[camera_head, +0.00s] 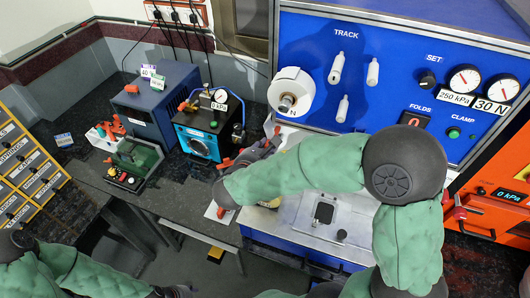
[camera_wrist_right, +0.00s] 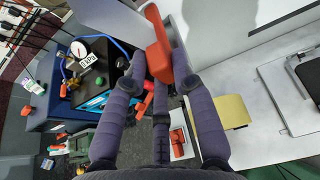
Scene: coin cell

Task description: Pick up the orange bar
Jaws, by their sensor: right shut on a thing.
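The orange bar (camera_wrist_right: 158,52) shows in the right wrist view between the tips of my dark fingers. My right gripper (camera_wrist_right: 155,75) is shut on it, beside a pale upright panel. In the head view my right gripper (camera_head: 262,148) is small and dark at the left edge of the blue machine, with a bit of orange-red (camera_head: 277,130) at its tips. The fingers hide part of the bar. My left arm comes in at the bottom left; only a dark end of its gripper (camera_head: 172,291) shows at the bottom edge, and its fingers cannot be made out.
The blue machine (camera_head: 310,28) with gauges and white knobs stands behind. A blue gauge box (camera_head: 198,138) and a green-topped device (camera_head: 137,160) sit to the left. A yellow block (camera_wrist_right: 233,110) and a white piece with a red part (camera_wrist_right: 180,146) lie below the gripper.

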